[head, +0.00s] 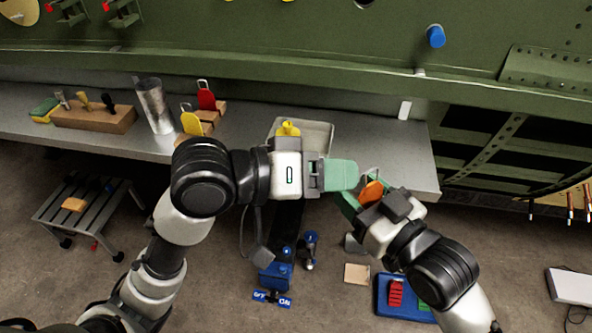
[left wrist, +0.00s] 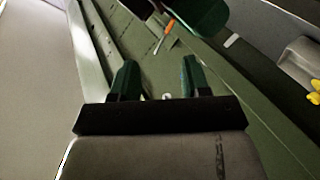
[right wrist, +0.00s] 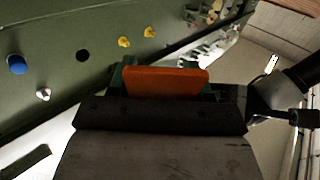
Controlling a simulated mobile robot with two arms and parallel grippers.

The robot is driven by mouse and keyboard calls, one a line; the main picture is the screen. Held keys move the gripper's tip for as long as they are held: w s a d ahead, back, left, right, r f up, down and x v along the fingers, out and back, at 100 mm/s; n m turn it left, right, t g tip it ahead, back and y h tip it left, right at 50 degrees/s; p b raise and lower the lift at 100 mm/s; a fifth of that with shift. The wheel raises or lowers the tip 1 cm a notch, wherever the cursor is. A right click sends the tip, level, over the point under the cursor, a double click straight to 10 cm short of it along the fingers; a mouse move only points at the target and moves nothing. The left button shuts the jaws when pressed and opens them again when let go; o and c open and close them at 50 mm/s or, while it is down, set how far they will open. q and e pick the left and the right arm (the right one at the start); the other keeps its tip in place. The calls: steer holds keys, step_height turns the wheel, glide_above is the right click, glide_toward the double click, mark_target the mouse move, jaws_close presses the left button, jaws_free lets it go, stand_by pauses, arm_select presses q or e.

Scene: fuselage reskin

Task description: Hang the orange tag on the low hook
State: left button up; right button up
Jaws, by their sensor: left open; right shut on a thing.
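The orange tag (head: 371,192) is in my right gripper (head: 362,196), near the bench's front right corner. In the right wrist view the tag (right wrist: 166,82) lies flat across between the green fingers, and its lower part is hidden by the gripper. A wire loop shows at its top in the head view. My left gripper (head: 341,175) is just left of the tag; in the left wrist view its fingers (left wrist: 160,82) are apart with nothing between. A small pale knob (head: 419,72) on the green fuselage may be the low hook; I cannot tell. It may also show in the right wrist view (right wrist: 43,94).
A blue peg (head: 436,36) sticks out above the knob. The grey bench (head: 375,140) holds a tray (head: 318,132) with a yellow thing, a metal cup (head: 154,105), a red tag (head: 206,97) and a yellow tag (head: 191,121). A blue bin (head: 400,310) and stool (head: 88,205) are on the floor.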

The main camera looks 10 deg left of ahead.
arm_select(q)
steer(key=x, duration=0.4)
steer(key=shift+w+d, duration=0.1)
steer(key=shift+d, duration=0.15)
steer(key=c, duration=0.9)
jaws_close()
arm_select(e)
steer(key=o, duration=1)
steer(key=shift+c, duration=0.2)
steer(key=shift+f, duration=0.1)
